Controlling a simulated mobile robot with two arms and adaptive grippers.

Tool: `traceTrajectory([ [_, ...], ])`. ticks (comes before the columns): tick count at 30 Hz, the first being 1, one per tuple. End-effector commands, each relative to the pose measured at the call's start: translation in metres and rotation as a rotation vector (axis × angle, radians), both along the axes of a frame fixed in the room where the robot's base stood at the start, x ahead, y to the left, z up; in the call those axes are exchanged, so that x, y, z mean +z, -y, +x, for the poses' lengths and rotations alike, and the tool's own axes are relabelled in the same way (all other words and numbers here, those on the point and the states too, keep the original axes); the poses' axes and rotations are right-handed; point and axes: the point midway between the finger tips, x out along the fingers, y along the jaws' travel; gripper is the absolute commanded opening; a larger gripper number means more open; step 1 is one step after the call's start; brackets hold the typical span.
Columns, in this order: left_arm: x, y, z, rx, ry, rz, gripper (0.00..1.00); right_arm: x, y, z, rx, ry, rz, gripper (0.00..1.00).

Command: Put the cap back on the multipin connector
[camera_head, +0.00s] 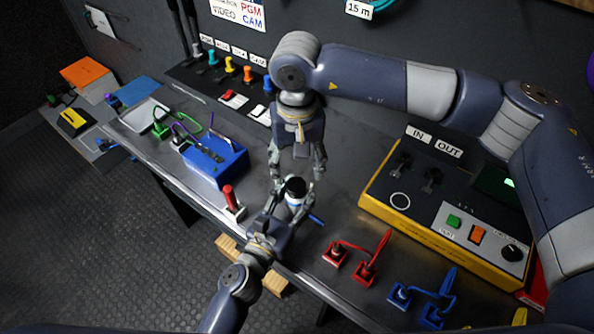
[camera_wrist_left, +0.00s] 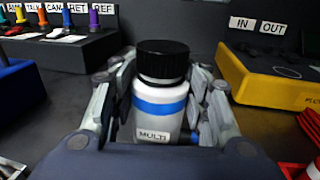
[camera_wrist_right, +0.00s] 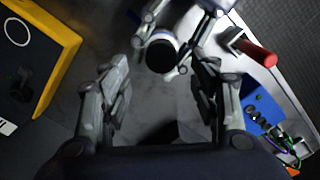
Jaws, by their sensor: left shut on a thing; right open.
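The multipin connector (camera_head: 294,200) stands upright, a white cylinder with a blue band and a MULTI label; it is large in the left wrist view (camera_wrist_left: 159,112). A black ribbed, cap-like piece (camera_wrist_left: 162,60) sits on its top; I cannot tell whether it is a separate cap or part of the connector. My left gripper (camera_head: 290,205) is shut around the white body, a finger on each side. My right gripper (camera_head: 298,172) is open and empty, pointing down just above and behind the black top. In the right wrist view the dark round top (camera_wrist_right: 161,55) lies ahead between its fingers.
A blue box (camera_head: 228,170) and a red-handled piece (camera_head: 230,200) stand left. A yellow-edged IN/OUT panel (camera_head: 445,220) is right. Red (camera_head: 350,262) and blue (camera_head: 425,300) parts lie along the front right. A blue rod-like piece (camera_head: 316,220) lies beside the connector.

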Motion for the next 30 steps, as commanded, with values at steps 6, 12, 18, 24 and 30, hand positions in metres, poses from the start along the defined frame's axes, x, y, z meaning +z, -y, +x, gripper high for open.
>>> traceTrajectory([
  [6,0.0,0.0,0.0,0.0,0.001,0.0,0.0,0.0,0.0,0.0,-0.001,-0.001,0.0,0.55],
  [12,0.0,0.0,0.0,0.0,0.001,0.0,0.0,0.023,-0.001,0.0,-0.001,0.005,0.002,0.55],
  [18,0.0,0.0,0.0,0.0,0.001,0.0,0.0,0.034,-0.002,-0.003,-0.001,-0.001,0.0,0.55],
  [24,0.0,0.0,0.0,0.0,0.001,0.0,0.0,0.033,-0.002,-0.003,-0.001,-0.001,0.0,0.55],
  [30,0.0,0.0,0.0,0.0,0.001,0.0,0.0,0.011,-0.001,-0.004,-0.001,-0.004,-0.002,0.55],
])
